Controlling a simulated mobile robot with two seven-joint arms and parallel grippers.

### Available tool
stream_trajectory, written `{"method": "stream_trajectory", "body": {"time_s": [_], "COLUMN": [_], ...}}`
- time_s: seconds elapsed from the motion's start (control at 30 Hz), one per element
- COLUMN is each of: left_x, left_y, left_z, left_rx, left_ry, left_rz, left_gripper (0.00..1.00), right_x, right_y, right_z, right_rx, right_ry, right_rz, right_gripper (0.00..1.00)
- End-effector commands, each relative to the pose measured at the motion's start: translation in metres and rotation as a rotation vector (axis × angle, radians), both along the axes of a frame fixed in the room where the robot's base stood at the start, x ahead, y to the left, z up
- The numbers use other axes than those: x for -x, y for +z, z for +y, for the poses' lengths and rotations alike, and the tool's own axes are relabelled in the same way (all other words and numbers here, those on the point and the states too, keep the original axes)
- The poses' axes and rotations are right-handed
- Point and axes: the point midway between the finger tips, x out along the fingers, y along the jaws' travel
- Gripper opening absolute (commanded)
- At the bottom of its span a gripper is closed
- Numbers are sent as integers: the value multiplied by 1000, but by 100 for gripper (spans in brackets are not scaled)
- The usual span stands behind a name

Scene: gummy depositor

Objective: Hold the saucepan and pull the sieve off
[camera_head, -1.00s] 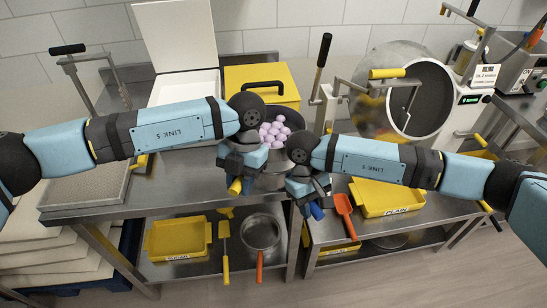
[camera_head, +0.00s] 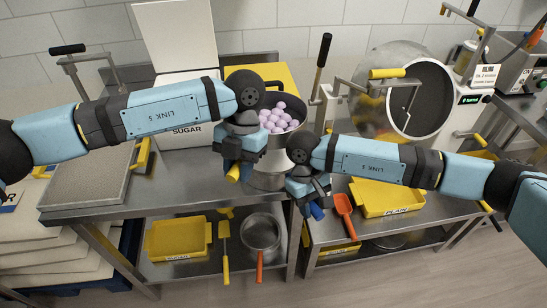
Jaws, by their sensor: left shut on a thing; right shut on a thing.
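A dark-rimmed round sieve (camera_head: 280,138) full of light purple balls (camera_head: 279,116) shows right of my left gripper. My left gripper (camera_head: 238,172) is shut on what looks like the sieve's yellow handle, whose end shows below the fingers. A metal saucepan (camera_head: 267,180) shows partly below the sieve, between the two grippers; the sieve appears raised above it. My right gripper (camera_head: 313,208) is shut beside the saucepan on what looks like its blue handle. Both arms hide much of the two vessels, and the grips themselves are mostly covered.
A white sugar bin (camera_head: 185,134) and a yellow box (camera_head: 278,72) stand behind. A round drum machine (camera_head: 400,105) stands at right. Another pan (camera_head: 261,232) is on the lower shelf.

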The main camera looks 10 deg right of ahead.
Motion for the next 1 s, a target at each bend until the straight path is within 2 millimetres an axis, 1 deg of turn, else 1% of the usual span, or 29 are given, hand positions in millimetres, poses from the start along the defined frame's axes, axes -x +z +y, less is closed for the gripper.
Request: {"method": "stream_trajectory", "body": {"time_s": [0.47,0.5,0.57,0.6,0.87,1.0], "left_x": [0,0,0,0,0,0], "left_y": [0,0,0,0,0,0], "left_z": [0,0,0,0,0,0], "left_rx": [0,0,0,0,0,0], "left_ry": [0,0,0,0,0,0], "left_rz": [-1,-1,-1,-1,-1,-1], "left_gripper": [0,0,0,0,0,0], "right_x": [0,0,0,0,0,-4], "right_y": [0,0,0,0,0,10], "right_z": [0,0,0,0,0,2], "right_rx": [0,0,0,0,0,-2], "right_ry": [0,0,0,0,0,0], "right_rz": [1,1,1,1,0,-2], "right_gripper": [0,33,47,56,56,56]}}
